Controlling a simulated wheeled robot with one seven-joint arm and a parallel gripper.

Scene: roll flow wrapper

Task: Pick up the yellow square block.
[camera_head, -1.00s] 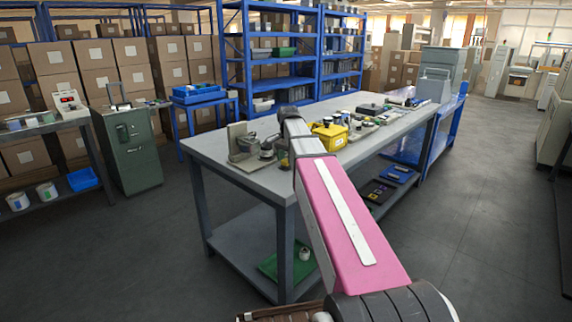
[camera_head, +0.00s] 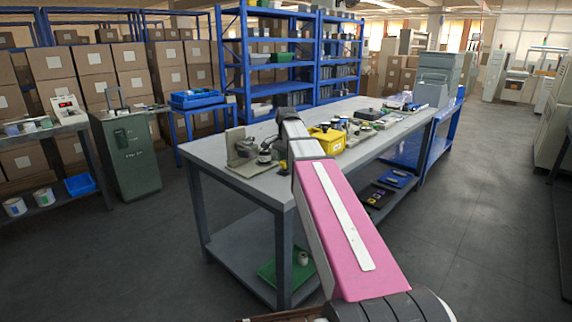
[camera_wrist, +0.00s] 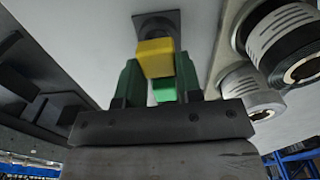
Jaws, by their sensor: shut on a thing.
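In the wrist view, a yellow square block (camera_wrist: 155,57) sits between the tips of the two green fingers of my gripper (camera_wrist: 158,72). The fingers are shut on the block. A small green piece (camera_wrist: 164,90) shows just below the block, between the fingers. Behind the block is a dark grey square plate (camera_wrist: 172,20) with a round part, against a pale surface. I cannot tell whether the block touches the plate.
Large rolls with labels (camera_wrist: 280,35) are close on the right in the wrist view. In the head view, the grey workbench (camera_head: 215,150) holds a yellow bin (camera_head: 328,140), a small fixture (camera_head: 240,150) and several small items. Blue shelves (camera_head: 262,90) stand behind. Floor at right is clear.

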